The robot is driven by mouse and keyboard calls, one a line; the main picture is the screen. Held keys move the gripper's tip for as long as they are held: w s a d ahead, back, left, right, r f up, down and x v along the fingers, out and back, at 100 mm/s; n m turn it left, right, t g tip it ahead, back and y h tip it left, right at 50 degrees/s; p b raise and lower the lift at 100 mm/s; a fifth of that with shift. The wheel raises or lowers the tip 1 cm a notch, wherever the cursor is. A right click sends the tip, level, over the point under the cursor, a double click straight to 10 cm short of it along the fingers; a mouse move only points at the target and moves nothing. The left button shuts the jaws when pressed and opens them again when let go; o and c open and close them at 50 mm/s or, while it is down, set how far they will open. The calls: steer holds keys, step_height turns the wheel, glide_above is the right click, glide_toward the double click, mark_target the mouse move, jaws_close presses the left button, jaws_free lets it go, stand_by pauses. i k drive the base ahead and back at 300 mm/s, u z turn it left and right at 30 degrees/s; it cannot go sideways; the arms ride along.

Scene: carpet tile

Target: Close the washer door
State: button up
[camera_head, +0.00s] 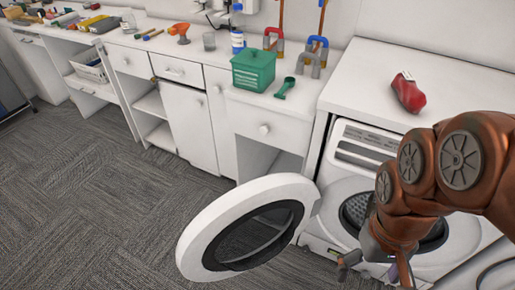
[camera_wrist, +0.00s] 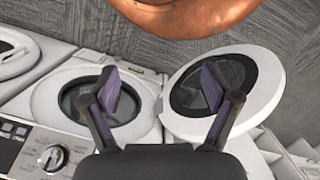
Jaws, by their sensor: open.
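The washer (camera_head: 362,145) stands under the white counter at the right, its round drum opening partly hidden by my arm. Its white round door (camera_head: 205,228) with a dark glass centre stands wide open, swung out to the left of the opening. In the wrist view the door (camera_wrist: 268,95) is at the right and the washer (camera_wrist: 62,150) at the left, with the opening uncovered. My gripper (camera_head: 375,268) is in front of the opening, right of the door. In the wrist view my gripper (camera_wrist: 162,88) has its fingers spread, with nothing between them; whether one touches the door is unclear.
White cabinets (camera_head: 190,125) line the wall, with a green box (camera_head: 253,70) and green scoop (camera_head: 285,88) on top. A red object (camera_head: 408,92) lies on the counter above the washer. Another round-doored machine (camera_wrist: 14,55) shows at far left. The carpet (camera_head: 100,200) at left is clear.

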mark_target(247, 227)
steer(key=k, duration=1)
steer(key=u, duration=1.7)
steer(key=i, duration=3.25)
steer(key=z, duration=3.95)
steer(key=i, duration=0.5)
